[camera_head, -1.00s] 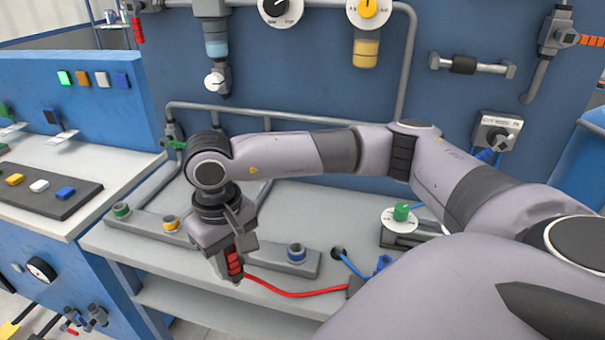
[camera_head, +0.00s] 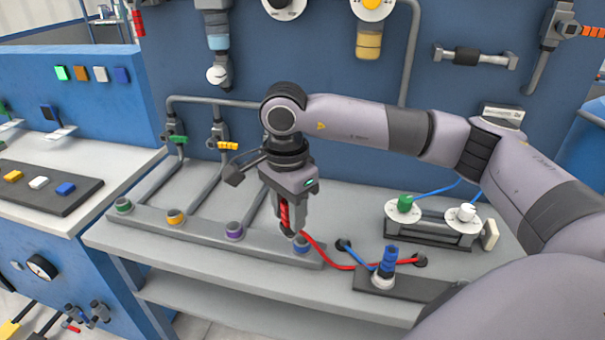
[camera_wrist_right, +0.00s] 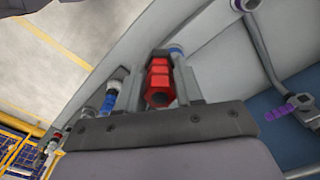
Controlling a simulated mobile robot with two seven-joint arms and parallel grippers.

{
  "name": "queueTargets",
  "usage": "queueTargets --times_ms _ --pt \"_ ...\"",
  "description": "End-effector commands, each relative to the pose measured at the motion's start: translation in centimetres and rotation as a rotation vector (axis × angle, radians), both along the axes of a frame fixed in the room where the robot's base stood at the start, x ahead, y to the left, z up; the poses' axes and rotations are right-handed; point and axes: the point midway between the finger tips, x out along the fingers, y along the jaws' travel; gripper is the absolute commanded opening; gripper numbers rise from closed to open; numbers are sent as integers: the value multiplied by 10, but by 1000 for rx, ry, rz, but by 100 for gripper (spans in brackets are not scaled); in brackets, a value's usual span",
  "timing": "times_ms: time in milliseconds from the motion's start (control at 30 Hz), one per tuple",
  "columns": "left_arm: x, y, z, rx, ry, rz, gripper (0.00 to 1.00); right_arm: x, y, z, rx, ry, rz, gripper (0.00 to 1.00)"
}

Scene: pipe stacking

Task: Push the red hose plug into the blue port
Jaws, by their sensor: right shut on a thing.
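The red hose plug (camera_head: 284,216) is held between the fingers of my right gripper (camera_head: 290,228), which points down over the rail. The plug also shows between the fingers in the right wrist view (camera_wrist_right: 160,82). The blue port (camera_head: 302,243) is at the right end of the grey rail, just below and slightly right of the fingertips. Part of its blue ring shows beyond the plug in the wrist view (camera_wrist_right: 176,51). The plug's lower end is hidden by the gripper, so I cannot tell whether it touches the port. My left gripper is not in view.
The red hose (camera_head: 335,262) trails right across the bench. A blue plug (camera_head: 389,257) stands upright on a dark block at right, near a dial stand (camera_head: 432,232).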

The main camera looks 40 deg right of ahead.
Motion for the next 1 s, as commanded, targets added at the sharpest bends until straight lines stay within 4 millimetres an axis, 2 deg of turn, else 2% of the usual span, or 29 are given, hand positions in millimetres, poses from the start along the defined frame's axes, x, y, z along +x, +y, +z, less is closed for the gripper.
queueTargets --times_ms 600,800,1000 --pt "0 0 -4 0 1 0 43 22 -35 31 13 -14 -1318 0" --pt "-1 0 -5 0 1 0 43 26 -43 39 16 -11 -1633 0" --pt "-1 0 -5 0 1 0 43 28 -46 42 17 -10 -1773 0"
